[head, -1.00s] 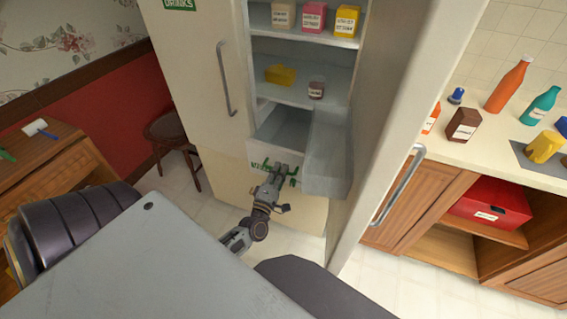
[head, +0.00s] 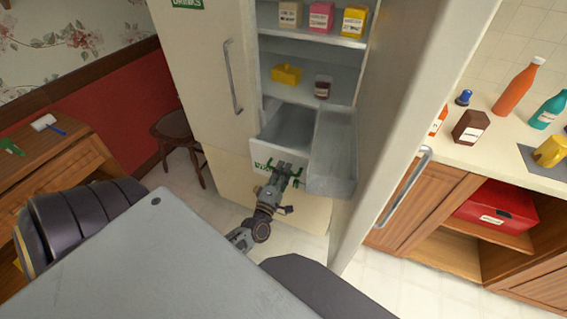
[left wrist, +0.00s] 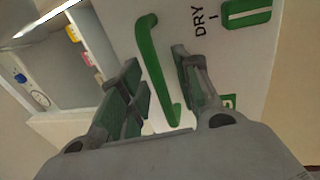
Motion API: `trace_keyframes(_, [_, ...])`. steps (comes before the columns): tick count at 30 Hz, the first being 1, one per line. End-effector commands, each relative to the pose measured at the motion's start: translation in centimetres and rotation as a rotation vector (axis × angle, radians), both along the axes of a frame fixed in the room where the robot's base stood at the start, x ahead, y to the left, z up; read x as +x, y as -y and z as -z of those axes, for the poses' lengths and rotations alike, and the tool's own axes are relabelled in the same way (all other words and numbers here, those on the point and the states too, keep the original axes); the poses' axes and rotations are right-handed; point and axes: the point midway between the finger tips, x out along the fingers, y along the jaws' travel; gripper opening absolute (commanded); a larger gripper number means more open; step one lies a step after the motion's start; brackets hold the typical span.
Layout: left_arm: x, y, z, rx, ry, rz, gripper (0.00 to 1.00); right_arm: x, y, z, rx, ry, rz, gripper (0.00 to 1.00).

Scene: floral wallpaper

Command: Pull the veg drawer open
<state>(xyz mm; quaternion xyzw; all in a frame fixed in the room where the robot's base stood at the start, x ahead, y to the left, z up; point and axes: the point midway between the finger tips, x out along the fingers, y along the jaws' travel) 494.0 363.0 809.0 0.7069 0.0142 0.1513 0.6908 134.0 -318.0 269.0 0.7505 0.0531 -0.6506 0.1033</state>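The veg drawer (head: 290,130) sits low in the open fridge and stands partly out, with its empty-looking inside showing from above. Its pale front carries a green label (head: 262,166) and a green handle, partly hidden by my gripper. My left gripper (head: 283,170) is at that front. In the left wrist view the green bar handle (left wrist: 157,70) runs between the fingers of my left gripper (left wrist: 160,65). The fingers stand apart, with gaps beside the bar. "DRY" and a green slider (left wrist: 248,13) show on the front. My right gripper is not in view.
A yellow item (head: 287,74) and a jar (head: 323,87) are on the shelf above. A stool (head: 178,130) is at left, a counter (head: 495,155) at right.

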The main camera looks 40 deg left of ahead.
Motion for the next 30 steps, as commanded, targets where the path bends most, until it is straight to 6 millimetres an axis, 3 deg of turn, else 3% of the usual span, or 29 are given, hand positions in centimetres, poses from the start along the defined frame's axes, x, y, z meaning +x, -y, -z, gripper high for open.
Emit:
trace_keyframes(11, [-1.0,0.3,0.2,0.000,0.000,0.001,0.33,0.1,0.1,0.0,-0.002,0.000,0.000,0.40])
trace_keyframes(30, [-7.4,1.8,1.6,0.001,-0.002,0.001,0.33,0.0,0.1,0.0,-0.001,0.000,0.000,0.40])
